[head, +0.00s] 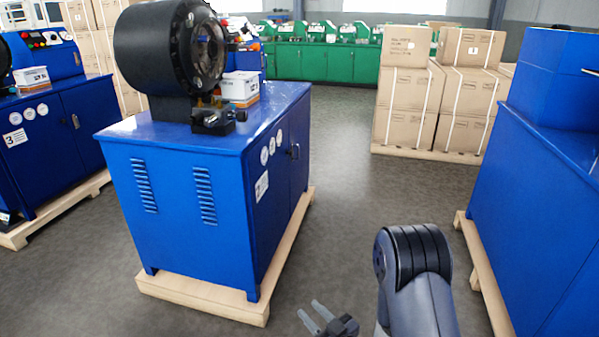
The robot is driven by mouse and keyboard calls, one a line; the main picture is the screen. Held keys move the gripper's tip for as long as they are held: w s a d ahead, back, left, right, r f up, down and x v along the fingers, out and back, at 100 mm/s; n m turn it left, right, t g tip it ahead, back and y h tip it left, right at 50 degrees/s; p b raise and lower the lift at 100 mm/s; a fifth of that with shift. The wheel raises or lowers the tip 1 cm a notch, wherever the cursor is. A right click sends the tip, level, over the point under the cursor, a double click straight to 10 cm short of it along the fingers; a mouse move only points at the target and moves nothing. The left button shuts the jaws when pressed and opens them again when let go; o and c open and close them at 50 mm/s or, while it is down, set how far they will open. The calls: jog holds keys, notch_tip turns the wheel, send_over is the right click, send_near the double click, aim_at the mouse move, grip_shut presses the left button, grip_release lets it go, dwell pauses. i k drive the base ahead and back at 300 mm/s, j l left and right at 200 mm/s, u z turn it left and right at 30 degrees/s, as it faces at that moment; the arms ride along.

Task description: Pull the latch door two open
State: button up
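A blue crimper cabinet (175,210) stands left of centre, with its door side turned to the right and seen at a steep angle. A dark latch (294,152) sits on that side near the seam of the door (299,165), which looks closed. A white label (261,187) is on the same side, but its number is too small to read. My gripper (309,308) is at the bottom centre, low in front of the cabinet's near right corner and apart from it. Its two grey fingers are spread with nothing between them.
Wooden pallets stick out under the cabinets; the near pallet edge (215,303) is close to my gripper. Another blue cabinet (530,210) stands at right. Stacked cartons (405,100) stand behind. The grey floor aisle (355,205) between is clear. A cabinet labelled 3 (60,140) is at left.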

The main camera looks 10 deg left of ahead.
aim_at(298, 114)
jog(key=i+j, duration=0.2)
jog(key=i, duration=0.75)
jog(key=i+j+u, duration=0.1)
jog(key=i, duration=0.85)
jog(key=i+j, duration=0.2)
jog(key=i, duration=0.75)
